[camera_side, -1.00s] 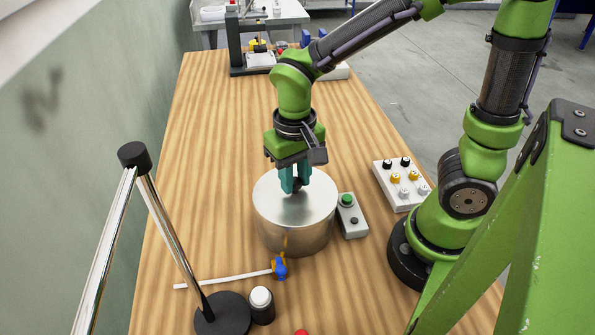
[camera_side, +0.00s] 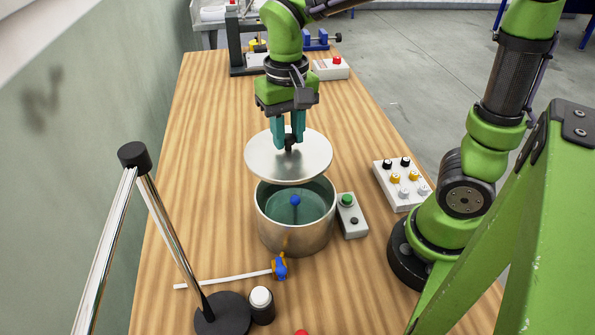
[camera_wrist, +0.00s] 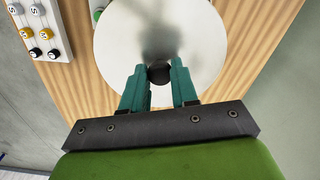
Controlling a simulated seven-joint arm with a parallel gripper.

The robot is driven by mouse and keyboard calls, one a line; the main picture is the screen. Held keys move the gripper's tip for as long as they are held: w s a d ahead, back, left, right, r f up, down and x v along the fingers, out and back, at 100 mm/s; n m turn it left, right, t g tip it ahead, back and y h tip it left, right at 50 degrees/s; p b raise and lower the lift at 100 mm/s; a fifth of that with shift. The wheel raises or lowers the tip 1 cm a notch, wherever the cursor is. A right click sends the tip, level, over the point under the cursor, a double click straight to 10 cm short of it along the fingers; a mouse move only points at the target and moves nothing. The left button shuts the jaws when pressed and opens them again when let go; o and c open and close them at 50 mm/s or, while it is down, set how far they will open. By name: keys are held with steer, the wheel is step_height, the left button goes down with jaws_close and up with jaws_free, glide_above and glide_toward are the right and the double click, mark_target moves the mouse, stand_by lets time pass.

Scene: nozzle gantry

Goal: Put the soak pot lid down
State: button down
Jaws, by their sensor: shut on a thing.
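My gripper (camera_side: 290,140) is shut on the black knob of the soak pot lid, a round silver metal disc (camera_side: 265,162). The lid hangs roughly level in the air, above and a little behind the pot. The soak pot (camera_side: 280,236) is a silver cylinder standing open on the table. Dark greenish liquid and a blue ball-shaped thing (camera_side: 295,201) show inside it. In the wrist view the lid (camera_wrist: 125,45) fills the upper middle, with the teal fingers (camera_wrist: 160,78) on either side of its dark knob. The pot is hidden there.
A grey box with a green button (camera_side: 349,216) stands right of the pot, and a white panel of knobs (camera_side: 399,184) farther right. A blue valve (camera_side: 280,266), a white-topped cylinder (camera_side: 261,298) and a lamp-like stand (camera_side: 222,315) are in front. Bare table (camera_side: 205,150) lies left.

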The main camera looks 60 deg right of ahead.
steer(key=w+d+f, duration=0.4)
steer(key=w, duration=0.4)
steer(key=w+d+f, duration=0.4)
steer(key=w+d, duration=0.1)
steer(key=w, duration=0.2)
steer(key=shift+n, duration=0.5)
step_height(320, 180, down, 10)
steer(key=shift+w+a+r, duration=0.1)
steer(key=shift+r, duration=0.1)
steer(key=shift+f, duration=0.1)
steer(key=c, duration=0.9)
jaws_free()
steer(key=shift+o, duration=0.2)
